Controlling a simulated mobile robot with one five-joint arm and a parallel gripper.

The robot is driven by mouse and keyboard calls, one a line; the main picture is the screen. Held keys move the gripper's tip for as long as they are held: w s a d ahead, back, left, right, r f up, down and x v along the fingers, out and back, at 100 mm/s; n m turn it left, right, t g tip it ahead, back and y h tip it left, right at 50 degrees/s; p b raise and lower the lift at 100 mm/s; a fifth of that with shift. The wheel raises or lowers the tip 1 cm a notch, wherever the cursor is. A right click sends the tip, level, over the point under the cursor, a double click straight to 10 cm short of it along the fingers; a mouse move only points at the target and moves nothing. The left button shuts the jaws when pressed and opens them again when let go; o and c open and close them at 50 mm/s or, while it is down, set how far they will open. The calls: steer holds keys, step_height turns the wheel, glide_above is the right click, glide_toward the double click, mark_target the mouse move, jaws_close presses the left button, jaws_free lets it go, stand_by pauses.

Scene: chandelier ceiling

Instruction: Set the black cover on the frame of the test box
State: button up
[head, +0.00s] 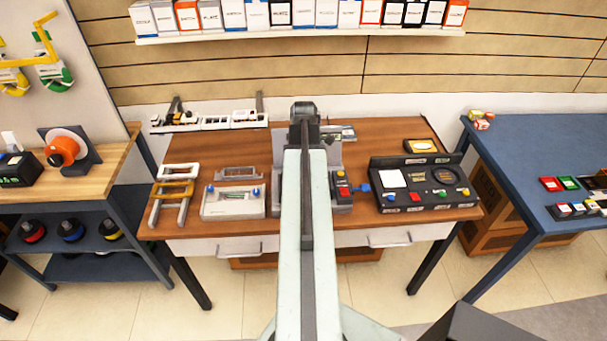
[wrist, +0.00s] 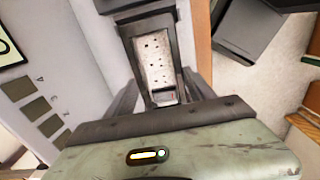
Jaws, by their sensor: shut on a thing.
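My gripper (wrist: 160,95) is shut on a dark-framed piece (wrist: 126,45) with a pale, speckled panel inside its rim; it looks like the black cover, seen close up. In the head view my arm runs up the middle of the brown table, and its dark end (head: 305,112) is above the table's back part. A grey unit with an upright back panel (head: 334,152) and red and yellow buttons (head: 342,188) stands partly hidden behind my arm. I cannot tell for certain whether it is the test box. A white box with blue knobs (head: 233,203) stands left of it.
A dark console (head: 424,200) with coloured buttons stands on the right of the table. White and yellow frames (head: 172,190) lie at the left. A blue table (head: 530,150) is to the right, with a gap between.

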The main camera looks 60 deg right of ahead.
steer(key=shift+f, duration=0.25)
stand_by(0.3)
steer(key=shift+f+b, duration=0.55)
steer(key=shift+b, duration=0.1)
steer(key=shift+f, duration=0.1)
stand_by(0.4)
steer(key=o, duration=1.4)
steer(key=shift+o, duration=0.2)
step_height(320, 180, up, 6)
steer(key=p, duration=0.6)
